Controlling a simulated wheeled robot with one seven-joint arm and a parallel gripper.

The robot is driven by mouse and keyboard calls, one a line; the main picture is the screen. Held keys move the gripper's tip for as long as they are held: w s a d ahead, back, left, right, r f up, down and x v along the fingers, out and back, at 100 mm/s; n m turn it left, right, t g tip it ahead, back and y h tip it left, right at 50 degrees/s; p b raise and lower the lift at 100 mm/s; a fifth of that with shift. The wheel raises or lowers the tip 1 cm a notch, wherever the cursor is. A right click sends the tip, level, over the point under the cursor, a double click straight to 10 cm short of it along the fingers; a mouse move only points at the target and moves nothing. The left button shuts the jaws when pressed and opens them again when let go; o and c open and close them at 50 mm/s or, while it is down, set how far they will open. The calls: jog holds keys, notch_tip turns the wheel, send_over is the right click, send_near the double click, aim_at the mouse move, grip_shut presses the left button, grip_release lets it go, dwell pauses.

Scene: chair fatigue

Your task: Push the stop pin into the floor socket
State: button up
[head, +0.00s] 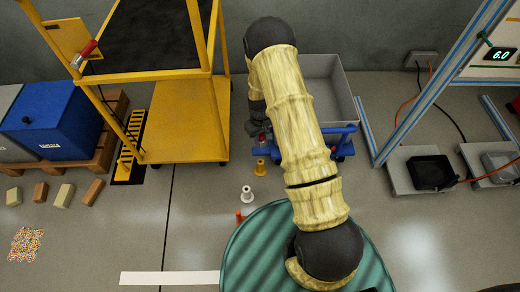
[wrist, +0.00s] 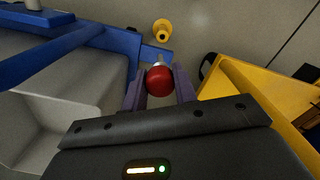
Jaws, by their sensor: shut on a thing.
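My gripper (wrist: 158,88) points down with its two purple fingers on either side of the red ball knob (wrist: 158,80) of the stop pin. A short metal part of the pin shows just beyond the knob, next to the blue cart frame's corner (wrist: 118,38); its lower end is hidden. In the head view my gripper (head: 262,138) is small and partly hidden at the left of the blue cart. A yellow round piece with a dark hole (wrist: 162,30) is on the floor beyond the pin, apart from it; I cannot tell whether it is the floor socket.
A grey bin (head: 335,85) sits on the blue cart. A yellow trolley (head: 190,120) stands close at left. A green round surface (head: 258,250) is at the bottom.

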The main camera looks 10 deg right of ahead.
aim_at(261, 143)
jog(key=shift+n, duration=0.3)
notch_tip(261, 143, down, 4)
jog(key=shift+f+b, duration=0.25)
jog(key=shift+b, duration=0.2)
jog(key=shift+a, duration=0.2)
jog(key=shift+s+p, duration=0.1)
jog(key=shift+p, duration=0.2)
jog(key=shift+d+f, duration=0.1)
jog(key=shift+f, duration=0.05)
notch_tip(261, 143, down, 6)
jog(key=b, duration=0.3)
jog(key=shift+r, duration=0.25)
jog(key=shift+p, duration=0.65)
dwell(0.8)
jog(key=shift+f+b, duration=1.65)
jog(key=shift+f, duration=1.05)
dwell(0.3)
